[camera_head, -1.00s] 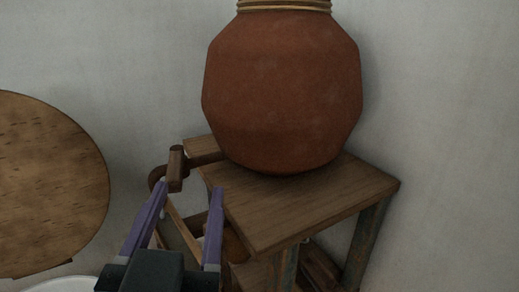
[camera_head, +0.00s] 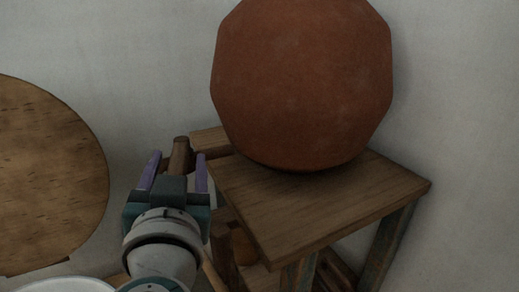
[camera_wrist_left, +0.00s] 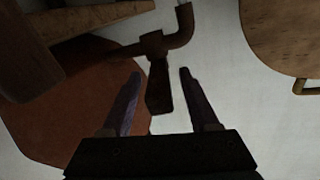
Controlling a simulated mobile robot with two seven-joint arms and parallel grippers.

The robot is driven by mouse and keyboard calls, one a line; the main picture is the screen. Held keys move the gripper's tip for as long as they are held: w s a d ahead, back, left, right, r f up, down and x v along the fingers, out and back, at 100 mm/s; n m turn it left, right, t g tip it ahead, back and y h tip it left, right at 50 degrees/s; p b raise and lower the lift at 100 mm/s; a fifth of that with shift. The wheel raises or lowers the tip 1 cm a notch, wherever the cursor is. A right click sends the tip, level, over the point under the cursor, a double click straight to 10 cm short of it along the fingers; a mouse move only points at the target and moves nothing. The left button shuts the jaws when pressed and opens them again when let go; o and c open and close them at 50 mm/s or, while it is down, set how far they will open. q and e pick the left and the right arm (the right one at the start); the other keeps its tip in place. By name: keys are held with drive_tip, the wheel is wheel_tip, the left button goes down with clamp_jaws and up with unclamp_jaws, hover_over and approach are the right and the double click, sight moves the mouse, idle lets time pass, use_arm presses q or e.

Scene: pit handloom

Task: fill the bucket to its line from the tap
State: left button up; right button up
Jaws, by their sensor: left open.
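A brown tap (camera_head: 180,153) comes off a large terracotta pot (camera_head: 302,85) on a wooden stand. My left gripper (camera_head: 176,172) is open, with its two purple fingers on either side of the tap's handle. In the left wrist view, the tap (camera_wrist_left: 153,45) shows its curved spout and its handle reaching between the open fingers (camera_wrist_left: 160,75); I see gaps on both sides. A white round rim (camera_head: 68,285), perhaps the bucket's, is cut off at the bottom left; its inside and any line are hidden. My right gripper is not in view.
The wooden stand (camera_head: 310,208) fills the middle right, with legs and lower wooden parts beneath its top. A round wooden disc (camera_head: 45,180) is at the left. The pale wall (camera_head: 130,60) is close behind.

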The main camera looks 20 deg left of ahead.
use_arm(q)
clamp_jaws()
idle(0.5)
idle(0.9)
